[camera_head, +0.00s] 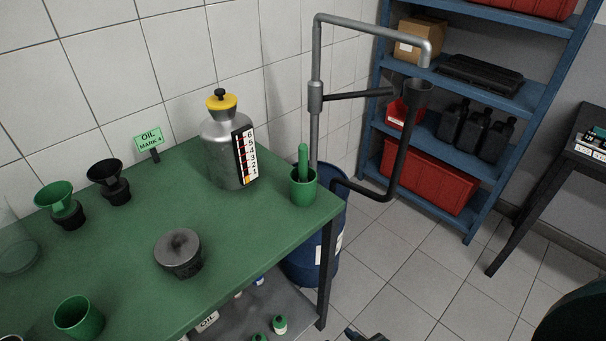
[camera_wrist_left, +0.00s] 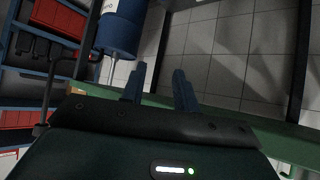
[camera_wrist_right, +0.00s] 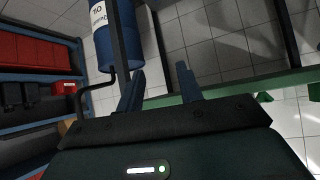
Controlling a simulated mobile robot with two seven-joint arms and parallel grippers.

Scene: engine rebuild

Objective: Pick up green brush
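The green brush (camera_head: 303,155) stands upright in a green cup (camera_head: 303,188) near the right corner of the green table. Only its handle shows; its lower end is hidden inside the cup. My left gripper (camera_wrist_left: 159,85) is open and empty in the left wrist view. My right gripper (camera_wrist_right: 160,84) is open and empty in the right wrist view. Neither gripper is at the brush. Dark fingertip-like parts show at the bottom edge of the head view, but I cannot tell which gripper they belong to.
A grey pipe stand (camera_head: 315,130) rises behind the brush. A blue barrel (camera_head: 305,268) stands beside the table.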

